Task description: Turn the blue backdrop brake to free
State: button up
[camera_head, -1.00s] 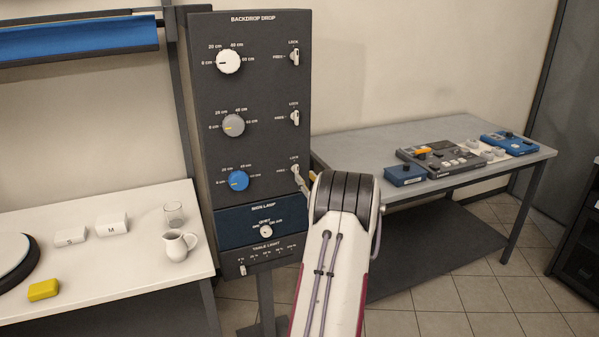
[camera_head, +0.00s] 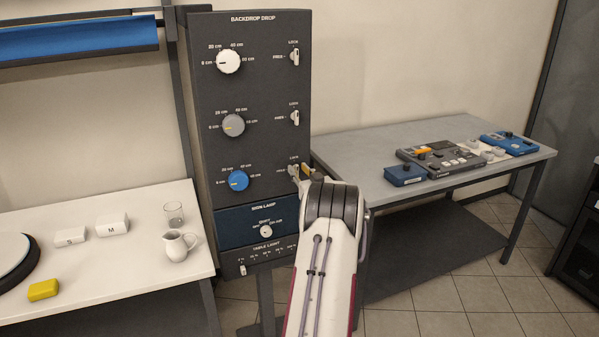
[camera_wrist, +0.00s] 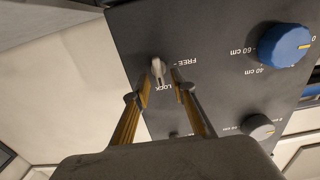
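The blue backdrop's brake is a small pale lever in the wrist view (camera_wrist: 157,70), on the dark panel beside the words LOCK and FREE. Its handle points towards LOCK. My gripper (camera_wrist: 160,80) has its two yellow-and-grey fingers apart, one on each side of the lever; I cannot tell whether either touches it. In the head view my gripper (camera_head: 298,171) is at the panel's right edge, level with the blue knob (camera_head: 238,181), and hides most of this lever. The blue knob also shows in the wrist view (camera_wrist: 285,45).
Two similar brake levers, the upper (camera_head: 295,57) and the middle (camera_head: 295,118), sit above beside the white knob (camera_head: 228,61) and grey knob (camera_head: 234,125). The lamp dial (camera_head: 266,231) is below. A grey table (camera_head: 360,150) stands right; a white table (camera_head: 130,270) left.

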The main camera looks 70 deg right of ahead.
grip_shut()
jog(key=shift+n, duration=0.3)
jog(key=n, duration=0.3)
jog(key=shift+w+a+n, duration=0.15)
jog(key=shift+n, duration=0.15)
jog(key=shift+w+a+f+n, duration=0.1)
jog(key=shift+f+n, duration=0.1)
jog(key=shift+n, duration=2.1)
jog(key=shift+w+a+f+n, duration=0.1)
jog(key=shift+f+n, duration=0.1)
jog(key=shift+n, duration=2.1)
jog(key=shift+w+a+f+n, duration=0.1)
jog(key=shift+f+n, duration=0.1)
jog(key=shift+n, duration=2.1)
